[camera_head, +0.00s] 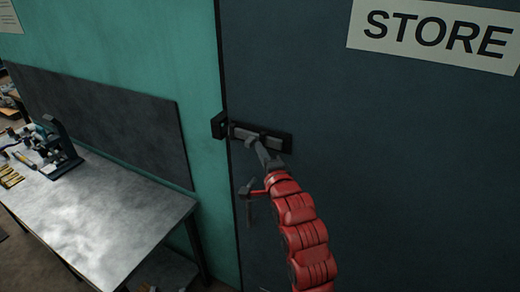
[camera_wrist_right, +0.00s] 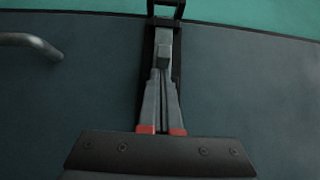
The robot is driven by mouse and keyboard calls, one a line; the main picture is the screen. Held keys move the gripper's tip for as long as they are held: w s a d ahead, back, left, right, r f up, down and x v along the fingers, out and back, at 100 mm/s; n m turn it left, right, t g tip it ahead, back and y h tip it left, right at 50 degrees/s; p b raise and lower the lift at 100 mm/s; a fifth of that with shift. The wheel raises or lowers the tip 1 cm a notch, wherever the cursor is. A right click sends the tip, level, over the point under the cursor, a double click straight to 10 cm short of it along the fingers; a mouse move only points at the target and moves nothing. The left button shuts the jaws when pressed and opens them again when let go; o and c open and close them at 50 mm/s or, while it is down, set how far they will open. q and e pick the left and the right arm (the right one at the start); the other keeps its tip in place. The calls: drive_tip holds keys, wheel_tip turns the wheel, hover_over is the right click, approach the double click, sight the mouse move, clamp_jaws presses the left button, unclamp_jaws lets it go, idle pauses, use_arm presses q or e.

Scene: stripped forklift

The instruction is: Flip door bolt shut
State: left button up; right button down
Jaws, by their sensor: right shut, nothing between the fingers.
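The door bolt (camera_head: 270,138) is a grey bar on a dark plate, mounted across the left side of the dark STORE door. The dark keeper (camera_head: 219,125) is on the teal frame just left of it. In the right wrist view the bar (camera_wrist_right: 163,36) ends close to the keeper (camera_wrist_right: 167,4), and I see no part of it inside. My right gripper (camera_head: 256,144) is shut and empty, its fingertips at the bolt's knob. The fingers (camera_wrist_right: 162,75) also show over the plate in the right wrist view; contact is hard to tell. My left gripper is out of view.
A door handle (camera_head: 247,189) sits below the bolt, close to my right arm. A metal workbench (camera_head: 110,215) with a microscope (camera_head: 58,145) and small tools stands at the left.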

sight(237, 134)
drive_tip(key=a+b, duration=0.1)
drive_tip(key=w+a+b, duration=0.1)
drive_tip(key=a+b, duration=0.1)
drive_tip(key=w+a+b, duration=0.1)
drive_tip(key=b, duration=0.1)
drive_tip(key=shift+w+a+f, duration=0.15)
drive_tip(key=shift+w+a, duration=0.05)
drive_tip(key=shift+a, duration=0.15)
drive_tip(key=shift+w+a, duration=0.1)
drive_tip(key=shift+a, duration=0.1)
drive_tip(key=shift+r, duration=0.3)
